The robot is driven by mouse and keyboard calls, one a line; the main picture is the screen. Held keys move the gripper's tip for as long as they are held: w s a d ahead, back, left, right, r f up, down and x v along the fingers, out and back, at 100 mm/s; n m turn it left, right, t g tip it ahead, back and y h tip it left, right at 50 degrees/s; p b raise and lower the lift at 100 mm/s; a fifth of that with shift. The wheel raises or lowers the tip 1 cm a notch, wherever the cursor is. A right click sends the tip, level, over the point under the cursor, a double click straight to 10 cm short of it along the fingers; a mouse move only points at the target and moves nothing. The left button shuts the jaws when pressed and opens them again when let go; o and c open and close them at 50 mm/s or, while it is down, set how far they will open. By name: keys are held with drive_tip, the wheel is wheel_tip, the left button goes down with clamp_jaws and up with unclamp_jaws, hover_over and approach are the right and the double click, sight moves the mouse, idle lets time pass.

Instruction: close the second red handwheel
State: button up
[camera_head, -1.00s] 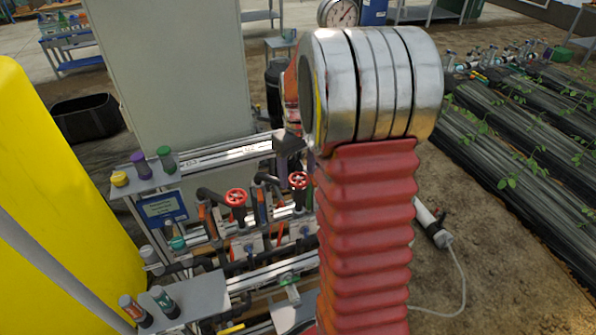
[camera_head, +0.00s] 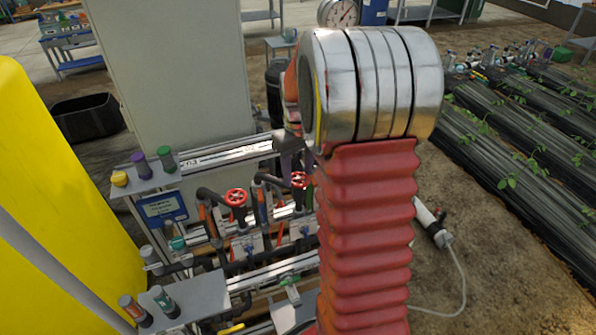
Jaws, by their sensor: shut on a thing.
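Two red handwheels show on the pipe skid. The left handwheel (camera_head: 236,198) is in plain view on its dark valve. The second handwheel (camera_head: 299,180) is to its right, partly hidden by my gripper and arm. My gripper (camera_head: 297,168) points down over this second handwheel, with its dark fingers at the wheel's rim. The gripper is shut on the second handwheel. Much of my gripper is behind my own red and metal arm, so the exact grip is hidden.
A shelf with small capped bottles (camera_head: 139,168) stands left of the wheels. A lower grey shelf (camera_head: 205,300) holds two more bottles. A tall grey cabinet (camera_head: 172,75) rises behind, and a yellow tank (camera_head: 50,220) stands at the left. Planted rows lie at right.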

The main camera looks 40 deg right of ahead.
sight(299, 178)
drive_tip(key=shift+m, duration=0.4)
drive_tip(key=shift+d+m, duration=0.1)
drive_tip(key=shift+m, duration=2.5)
drive_tip(key=o, duration=1)
drive_tip(key=shift+o, duration=0.2)
drive_tip(key=shift+r, duration=0.1)
wheel_tip(299, 178, up, 14)
drive_tip(key=shift+f, duration=0.25)
drive_tip(key=shift+s, duration=0.15)
